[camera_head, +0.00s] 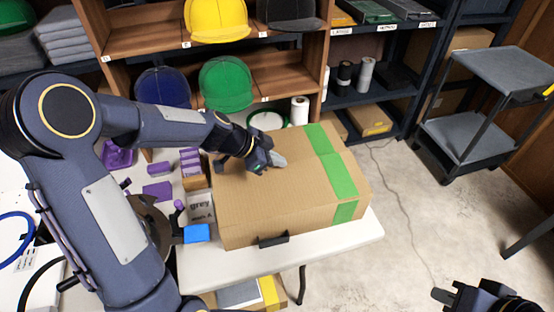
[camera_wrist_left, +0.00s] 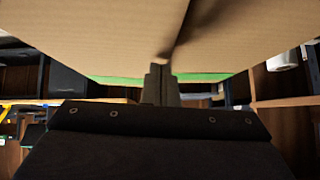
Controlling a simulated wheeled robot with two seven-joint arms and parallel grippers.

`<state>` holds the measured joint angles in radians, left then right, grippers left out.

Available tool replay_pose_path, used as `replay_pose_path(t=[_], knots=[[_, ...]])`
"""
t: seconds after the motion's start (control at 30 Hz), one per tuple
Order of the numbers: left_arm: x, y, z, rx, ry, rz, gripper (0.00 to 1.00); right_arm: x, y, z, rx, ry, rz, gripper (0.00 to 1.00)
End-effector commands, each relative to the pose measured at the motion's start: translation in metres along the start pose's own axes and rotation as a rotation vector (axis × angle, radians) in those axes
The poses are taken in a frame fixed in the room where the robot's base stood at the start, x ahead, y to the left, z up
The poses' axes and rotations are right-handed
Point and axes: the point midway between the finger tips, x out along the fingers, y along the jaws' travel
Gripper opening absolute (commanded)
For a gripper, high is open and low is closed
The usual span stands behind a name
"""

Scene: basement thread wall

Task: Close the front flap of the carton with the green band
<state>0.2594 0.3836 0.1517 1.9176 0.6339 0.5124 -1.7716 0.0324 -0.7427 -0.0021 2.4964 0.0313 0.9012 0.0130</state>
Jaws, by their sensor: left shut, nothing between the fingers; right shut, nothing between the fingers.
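The carton with the green band (camera_head: 275,205) stands on a white table (camera_head: 335,237). The green band (camera_head: 334,163) runs across the right part of its top and down the front side. The top flaps look down, nearly flat; whether the front flap lies fully flush I cannot tell. In the left wrist view the shut fingers (camera_wrist_left: 160,84) meet the cardboard (camera_wrist_left: 90,35), touching or very close. My right gripper (camera_head: 444,297) is shut and empty, away from the carton at lower right.
A shelf with a yellow cap (camera_head: 216,20) and a green cap (camera_head: 226,84) stands behind the table. Purple pieces (camera_head: 157,190) and a blue block (camera_head: 196,233) lie left of the carton. A grey cart (camera_head: 472,140) stands at right, with clear floor before it.

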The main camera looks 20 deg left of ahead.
Motion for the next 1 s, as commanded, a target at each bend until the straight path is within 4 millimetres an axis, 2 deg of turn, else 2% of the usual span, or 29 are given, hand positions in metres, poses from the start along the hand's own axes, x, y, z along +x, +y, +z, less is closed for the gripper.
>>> replay_pose_path(t=[0.33, 0.53, 1.0], knots=[[0.001, 0.000, 0.002, -0.001, 0.000, 0.000, 0.00, 0.000, 0.000, 0.000, 0.000, 0.000, 0.000, 0.00], [0.014, -0.003, 0.014, -0.069, 0.001, 0.066, 0.00, 0.013, 0.006, 0.006, 0.000, 0.000, 0.000, 0.00], [0.012, -0.002, 0.014, -0.086, -0.003, 0.086, 0.00, 0.011, 0.005, 0.006, 0.000, 0.000, 0.000, 0.00]])
